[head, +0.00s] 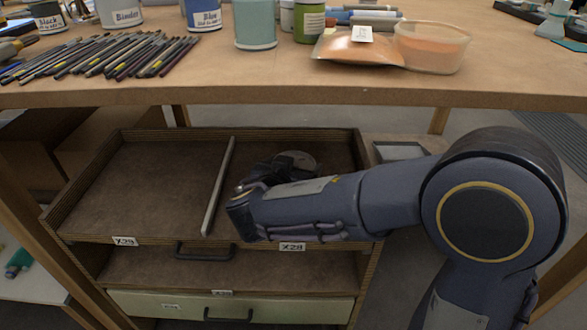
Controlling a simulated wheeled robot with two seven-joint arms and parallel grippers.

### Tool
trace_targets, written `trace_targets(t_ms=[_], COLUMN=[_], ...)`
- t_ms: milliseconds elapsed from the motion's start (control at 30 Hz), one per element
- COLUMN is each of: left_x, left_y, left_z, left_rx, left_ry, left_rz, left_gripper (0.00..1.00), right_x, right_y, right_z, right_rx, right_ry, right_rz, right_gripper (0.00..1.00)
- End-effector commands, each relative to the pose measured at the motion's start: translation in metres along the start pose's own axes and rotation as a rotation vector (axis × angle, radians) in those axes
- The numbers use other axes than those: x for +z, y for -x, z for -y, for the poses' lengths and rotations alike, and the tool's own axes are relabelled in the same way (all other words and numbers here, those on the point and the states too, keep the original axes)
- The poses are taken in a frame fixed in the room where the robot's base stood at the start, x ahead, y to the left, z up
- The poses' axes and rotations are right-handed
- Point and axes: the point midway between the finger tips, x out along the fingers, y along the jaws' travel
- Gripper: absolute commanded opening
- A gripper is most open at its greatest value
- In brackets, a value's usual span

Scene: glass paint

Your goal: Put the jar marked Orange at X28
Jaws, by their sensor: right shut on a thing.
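The shelf tray has a right compartment marked X28 (292,246) on its front edge. My right arm reaches in from the right across that compartment. My right gripper (279,172) is inside the X28 side, mostly hidden by my own wrist, and is shut on a jar (301,159). Only a grey rounded top of the jar shows; its label is out of sight, so I cannot read Orange on it. I cannot tell whether the jar touches the tray floor. My left gripper is not in view.
A thin divider (219,185) separates X28 from the empty compartment marked X29 (125,241). A lower shelf (160,268) and a drawer (270,310) are below.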

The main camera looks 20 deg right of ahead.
Motion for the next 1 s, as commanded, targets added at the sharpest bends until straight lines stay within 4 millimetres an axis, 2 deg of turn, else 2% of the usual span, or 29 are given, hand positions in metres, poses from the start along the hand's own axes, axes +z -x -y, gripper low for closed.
trace_targets(t_ms=[400,433,533,767,900,1000], left_x=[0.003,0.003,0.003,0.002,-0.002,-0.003], left_y=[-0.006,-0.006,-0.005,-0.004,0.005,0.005], left_z=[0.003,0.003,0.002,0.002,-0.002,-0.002], left_rx=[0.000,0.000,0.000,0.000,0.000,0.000], left_ry=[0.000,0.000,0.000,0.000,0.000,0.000], left_rz=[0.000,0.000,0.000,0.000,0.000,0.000], left_gripper=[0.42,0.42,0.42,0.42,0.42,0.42], right_x=[0.003,0.003,0.002,0.001,-0.006,-0.004], right_y=[-0.001,-0.001,0.000,0.000,0.002,0.019], right_z=[0.000,0.000,0.000,0.000,0.000,0.001], right_rx=[-0.001,-0.001,0.000,0.000,0.000,-0.005], right_ry=[-0.003,-0.002,-0.001,-0.001,0.001,-0.001], right_rz=[-0.001,0.000,0.000,0.000,0.000,0.000], right_gripper=[0.54,0.85,0.99,1.00,1.00,1.00])
